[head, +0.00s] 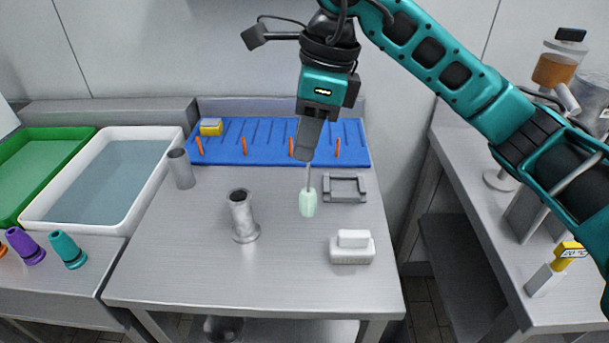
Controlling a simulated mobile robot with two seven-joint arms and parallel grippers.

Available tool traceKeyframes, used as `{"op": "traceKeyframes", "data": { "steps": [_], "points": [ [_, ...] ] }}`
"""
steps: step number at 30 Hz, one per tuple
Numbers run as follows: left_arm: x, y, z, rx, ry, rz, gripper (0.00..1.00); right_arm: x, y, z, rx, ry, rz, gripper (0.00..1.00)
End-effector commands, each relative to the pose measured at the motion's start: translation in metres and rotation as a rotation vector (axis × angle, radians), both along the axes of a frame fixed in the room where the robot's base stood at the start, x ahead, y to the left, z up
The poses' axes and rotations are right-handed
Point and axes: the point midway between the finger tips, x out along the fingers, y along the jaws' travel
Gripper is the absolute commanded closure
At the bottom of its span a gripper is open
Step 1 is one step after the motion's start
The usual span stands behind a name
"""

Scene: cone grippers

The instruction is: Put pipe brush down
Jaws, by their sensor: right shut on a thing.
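The pipe brush (307,202) has a pale green bristle head on a thin stem and hangs head down. My right gripper (309,152) is shut on the upper end of the brush, and its fingers hide the handle. I cannot tell whether the head touches the table. My left gripper is not in view.
A metal pipe with a flange (242,216) stands left of the brush, and a metal cup (181,168) is farther left. A white-topped scrub brush (352,246) lies front right. A blue mat with orange pegs (270,150) is behind. The table's front left is clear.

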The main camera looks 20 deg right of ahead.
Motion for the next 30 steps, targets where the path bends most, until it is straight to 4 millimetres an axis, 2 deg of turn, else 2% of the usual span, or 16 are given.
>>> {"op": "traceKeyframes", "data": {
  "steps": [1,8,15,28,29,30],
  "points": [
    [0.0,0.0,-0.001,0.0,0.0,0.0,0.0,-0.001,0.0,-0.01,-0.001,0.003,0.001,1.0],
    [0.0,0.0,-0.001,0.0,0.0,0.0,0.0,0.0,0.0,-0.03,-0.001,0.001,0.0,1.0],
    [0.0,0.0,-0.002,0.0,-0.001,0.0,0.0,-0.001,0.0,-0.063,0.001,0.002,-0.001,1.0],
    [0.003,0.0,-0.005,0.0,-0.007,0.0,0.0,0.0,0.0,-0.071,0.0,-0.001,0.0,1.0],
    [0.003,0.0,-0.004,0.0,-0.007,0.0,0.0,0.0,0.0,-0.069,0.0,-0.001,0.0,0.79],
    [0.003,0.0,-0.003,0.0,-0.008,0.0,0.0,0.0,0.0,-0.069,0.0,-0.001,0.0,0.76]
  ]
}}
